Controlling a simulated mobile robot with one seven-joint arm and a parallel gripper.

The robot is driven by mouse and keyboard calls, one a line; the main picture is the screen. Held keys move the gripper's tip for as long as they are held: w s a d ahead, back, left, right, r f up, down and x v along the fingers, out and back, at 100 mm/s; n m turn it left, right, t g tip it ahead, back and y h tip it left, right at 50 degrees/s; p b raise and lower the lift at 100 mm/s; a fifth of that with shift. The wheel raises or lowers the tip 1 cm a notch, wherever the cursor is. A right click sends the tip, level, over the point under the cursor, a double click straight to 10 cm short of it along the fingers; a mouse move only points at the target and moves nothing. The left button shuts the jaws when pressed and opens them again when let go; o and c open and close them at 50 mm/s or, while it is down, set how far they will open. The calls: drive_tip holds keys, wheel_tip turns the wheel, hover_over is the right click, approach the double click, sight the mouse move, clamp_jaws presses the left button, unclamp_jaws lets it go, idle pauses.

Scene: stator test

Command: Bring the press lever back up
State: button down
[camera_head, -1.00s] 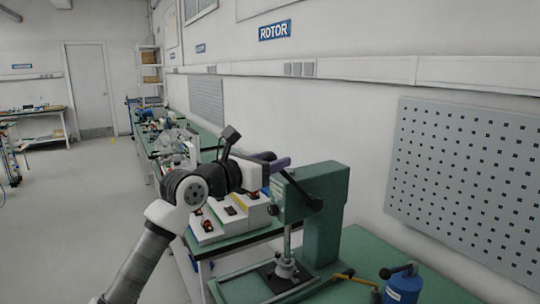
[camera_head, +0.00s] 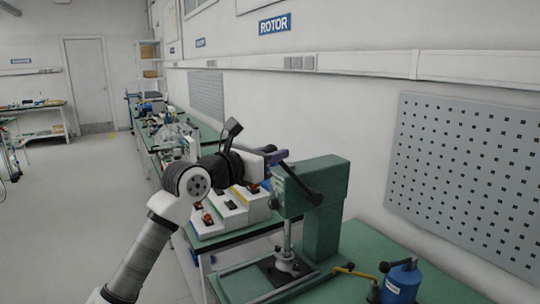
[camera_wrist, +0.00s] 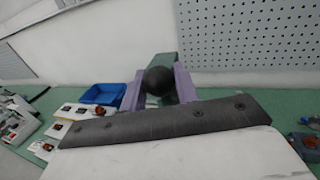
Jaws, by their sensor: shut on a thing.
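The green arbor press (camera_head: 325,212) stands on the bench at the right, with its vertical ram (camera_head: 287,238) above its base. Its dark press lever (camera_head: 300,184) slants up and left from a hub on the press side. My gripper (camera_head: 276,157), with purple fingers, is at the upper end of the lever. In the wrist view, the round black lever knob (camera_wrist: 158,80) sits between the two purple fingers of my gripper (camera_wrist: 158,88), which is shut on it. The rest of the lever is hidden behind the knob there.
White trays with parts (camera_head: 232,212) and a blue bin (camera_wrist: 103,94) are on the left. A perforated panel (camera_head: 465,180) hangs on the wall.

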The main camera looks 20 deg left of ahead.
drive_tip(key=w+d+r+g+y, duration=0.1)
drive_tip(key=w+d+r, duration=0.4)
drive_tip(key=w+d, duration=0.6)
drive_tip(key=shift+w+d+m+g+b, duration=0.15)
drive_tip(key=shift+d+m+g+b, duration=0.2)
drive_tip(key=shift+g, duration=0.45)
drive_tip(key=shift+a+f, duration=0.1)
drive_tip(key=shift+f, duration=0.05)
drive_tip(key=c, duration=1.1)
unclamp_jaws()
drive_tip(key=b+v, duration=0.4)
drive_tip(key=v, duration=0.9)
drive_tip(key=shift+s+r+b, duration=0.3)
drive_tip(key=shift+s+b, duration=0.05)
drive_tip(key=shift+s, duration=0.05)
